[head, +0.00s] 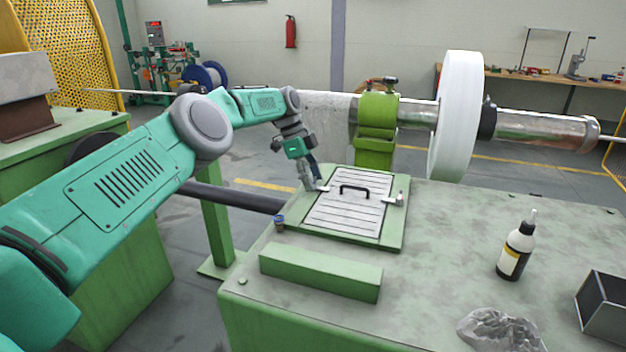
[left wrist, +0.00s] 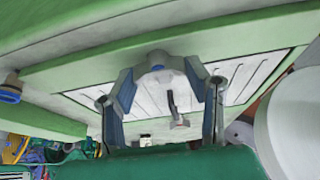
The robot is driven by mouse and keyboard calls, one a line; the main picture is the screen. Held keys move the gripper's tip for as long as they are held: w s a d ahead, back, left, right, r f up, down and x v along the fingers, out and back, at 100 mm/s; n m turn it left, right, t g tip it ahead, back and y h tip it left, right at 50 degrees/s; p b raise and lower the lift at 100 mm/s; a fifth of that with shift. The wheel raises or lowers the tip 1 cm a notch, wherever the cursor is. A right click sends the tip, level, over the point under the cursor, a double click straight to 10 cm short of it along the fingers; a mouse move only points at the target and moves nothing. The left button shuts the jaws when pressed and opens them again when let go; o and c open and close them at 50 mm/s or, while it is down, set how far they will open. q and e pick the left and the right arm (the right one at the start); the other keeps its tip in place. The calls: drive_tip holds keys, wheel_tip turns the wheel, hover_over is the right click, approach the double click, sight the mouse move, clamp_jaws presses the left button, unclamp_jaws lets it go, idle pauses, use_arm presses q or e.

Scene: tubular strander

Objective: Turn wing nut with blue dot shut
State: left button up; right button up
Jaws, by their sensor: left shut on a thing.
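A pale grey wing nut (left wrist: 160,75) with a small blue spot sits at the edge of the slatted panel, between the fingers of my left gripper (left wrist: 158,82) in the left wrist view. The fingers are shut on it from both sides. In the head view my left gripper (head: 314,184) reaches down to the panel's left edge and mostly hides this nut. The light slatted panel (head: 335,218) with a black handle (head: 354,189) lies flat in a green frame (head: 393,235). Another wing nut (head: 392,199) is at its right edge. My right gripper is not in view.
A small blue-topped part (head: 279,222) stands left of the frame. A green block (head: 320,272) lies in front. A bottle (head: 516,246), crumpled plastic (head: 497,330) and a dark box (head: 603,308) are at the right. The table's middle is clear.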

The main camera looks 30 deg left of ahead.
use_arm(q)
drive_tip(key=shift+a, duration=0.1)
drive_tip(key=o, duration=1)
drive_tip(key=shift+w, duration=0.1)
drive_tip(key=shift+o, duration=0.8)
drive_tip(key=shift+w+a+f, duration=0.15)
